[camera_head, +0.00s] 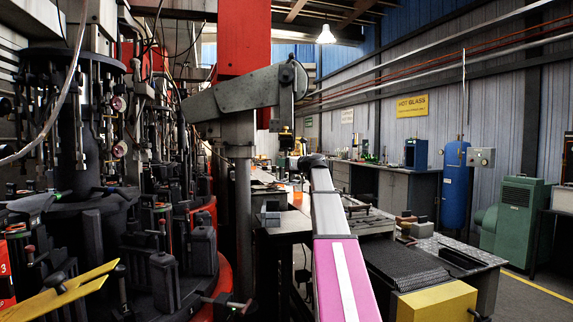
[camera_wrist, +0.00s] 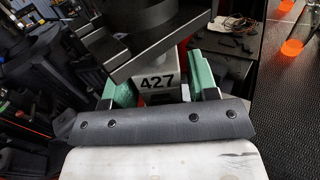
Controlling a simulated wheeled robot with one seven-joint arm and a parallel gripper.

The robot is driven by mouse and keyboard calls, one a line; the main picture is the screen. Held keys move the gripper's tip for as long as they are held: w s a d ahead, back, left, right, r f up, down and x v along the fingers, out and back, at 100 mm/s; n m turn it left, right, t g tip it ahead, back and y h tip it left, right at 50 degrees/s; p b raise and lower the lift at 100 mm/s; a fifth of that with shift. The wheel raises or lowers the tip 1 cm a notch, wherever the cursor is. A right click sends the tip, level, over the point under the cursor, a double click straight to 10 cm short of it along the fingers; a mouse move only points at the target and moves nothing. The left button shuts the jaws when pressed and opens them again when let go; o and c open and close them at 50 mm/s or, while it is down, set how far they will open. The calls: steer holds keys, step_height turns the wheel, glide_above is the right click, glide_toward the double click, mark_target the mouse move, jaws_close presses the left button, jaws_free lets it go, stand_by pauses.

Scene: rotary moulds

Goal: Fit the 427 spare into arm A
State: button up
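In the wrist view, the 427 spare (camera_wrist: 158,84) is a dark mould part with a pale face marked 427. It sits between the green finger pads of my gripper (camera_wrist: 164,86), which appear closed on its sides. The dark upper part of the spare reaches past the fingers, tilted in the picture. In the head view my pink and white arm reaches away from me, and its gripper and the spare cannot be made out. The rotary mould machine (camera_head: 90,215) stands at left with several dark moulds. I cannot tell which of its arms is A.
A yellow bar (camera_head: 62,292) juts in at lower left by the machine. A grey post (camera_head: 243,190) stands between machine and arm. At right is a bench with a dark mat (camera_head: 415,262). Two orange pieces, one of them this orange piece (camera_wrist: 292,47), lie on a dark textured surface.

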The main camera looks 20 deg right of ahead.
steer(key=shift+o, duration=0.7)
steer(key=shift+f, duration=0.1)
